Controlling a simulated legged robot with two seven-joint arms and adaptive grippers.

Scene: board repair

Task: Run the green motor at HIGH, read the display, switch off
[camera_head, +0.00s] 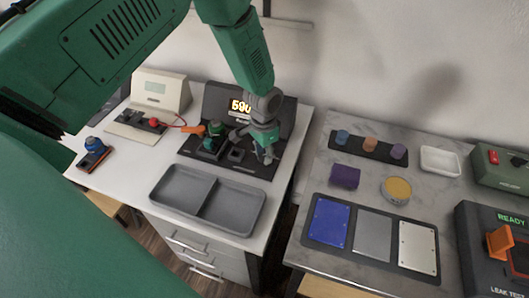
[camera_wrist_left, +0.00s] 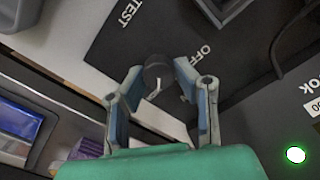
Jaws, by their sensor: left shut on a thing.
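The green motor (camera_head: 214,137) sits on the left part of the black test station (camera_head: 262,172). The display (camera_head: 240,105) is lit in orange and shows digits that look like 590; my arm stands close to its right end. My left gripper (camera_head: 268,156) is at the right side of the station. In the left wrist view my left gripper (camera_wrist_left: 160,92) is shut on a dark round knob (camera_wrist_left: 158,70) with a white pointer line. The word OFF is printed beside the knob, and the line points away from it. A green light (camera_wrist_left: 296,154) glows near OK. My right gripper is out of view.
A blue motor (camera_head: 94,152) stands at the table's left. An empty grey two-part tray (camera_head: 207,199) lies in front of the station. A beige meter (camera_head: 160,91) with a red-black lead stands behind left. A second table (camera_head: 290,245) stands right, across a gap.

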